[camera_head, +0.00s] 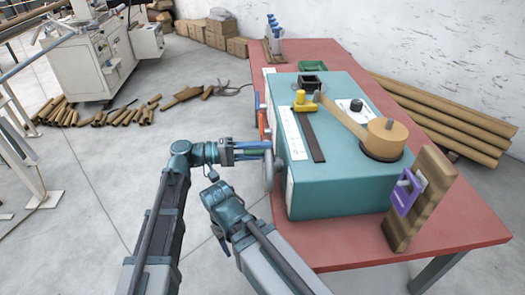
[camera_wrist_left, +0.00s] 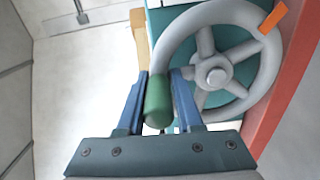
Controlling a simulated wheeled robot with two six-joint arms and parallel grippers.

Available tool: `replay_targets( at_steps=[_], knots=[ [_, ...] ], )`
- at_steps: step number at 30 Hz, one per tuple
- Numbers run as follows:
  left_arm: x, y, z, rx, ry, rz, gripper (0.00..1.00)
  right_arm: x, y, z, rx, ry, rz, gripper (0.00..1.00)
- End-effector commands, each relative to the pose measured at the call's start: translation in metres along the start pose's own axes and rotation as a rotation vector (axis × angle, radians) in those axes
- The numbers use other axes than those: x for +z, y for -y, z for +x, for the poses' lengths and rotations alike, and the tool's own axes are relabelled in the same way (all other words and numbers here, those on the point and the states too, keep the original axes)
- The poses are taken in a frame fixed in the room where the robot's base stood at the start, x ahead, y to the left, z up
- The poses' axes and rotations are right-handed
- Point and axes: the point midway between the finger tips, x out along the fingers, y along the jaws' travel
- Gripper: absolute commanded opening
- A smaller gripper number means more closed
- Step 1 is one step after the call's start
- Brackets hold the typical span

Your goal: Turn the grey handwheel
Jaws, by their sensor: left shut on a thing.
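The grey handwheel (camera_head: 269,170) is on the left side of the teal winder box (camera_head: 330,190), seen nearly edge-on in the head view. In the left wrist view the handwheel (camera_wrist_left: 213,77) faces the camera, with spokes, a hub and an orange mark (camera_wrist_left: 273,19) at its upper right rim. A green handle (camera_wrist_left: 159,102) stands out at the wheel's lower left. My left gripper (camera_head: 268,150) is at the wheel; in the wrist view its blue fingers (camera_wrist_left: 159,90) are shut on the green handle. My right arm's end (camera_head: 213,180) is near the left arm; its fingers cannot be made out.
The winder stands on a red table (camera_head: 450,225). A wooden block with a purple clamp (camera_head: 405,193) stands at the front right. A wooden arm (camera_head: 343,118) and yellow part (camera_head: 303,103) sit on top of the box. Open floor lies left of the table.

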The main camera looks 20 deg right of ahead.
Motion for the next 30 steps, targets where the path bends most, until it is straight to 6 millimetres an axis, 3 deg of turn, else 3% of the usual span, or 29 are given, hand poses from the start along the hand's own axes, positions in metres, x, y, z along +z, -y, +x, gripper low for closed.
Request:
replay_targets(
  at_steps=[9, 10, 14, 24, 30],
  knots=[
    [0.0, -0.002, 0.0, 0.008, 0.0, -0.001, 0.0, 0.0, 0.0, -0.001, 0.0, 0.0, 0.0, 0.57],
    [0.0, -0.002, 0.0, 0.008, 0.0, -0.001, 0.37, 0.0, 0.0, -0.001, 0.0, 0.0, 0.0, 0.57],
    [0.0, -0.002, 0.0, 0.006, 0.0, -0.001, 0.6, 0.0, 0.0, -0.001, 0.0, 0.0, 0.0, 0.57],
    [-0.001, -0.001, -0.003, 0.003, -0.001, 0.0, 0.61, 0.0, 0.0, 0.0, 0.0, 0.0, 0.0, 0.57],
    [-0.001, -0.001, -0.03, 0.003, -0.004, 0.0, 0.61, 0.0, 0.0, 0.0, 0.0, 0.0, 0.0, 0.57]
  ],
)
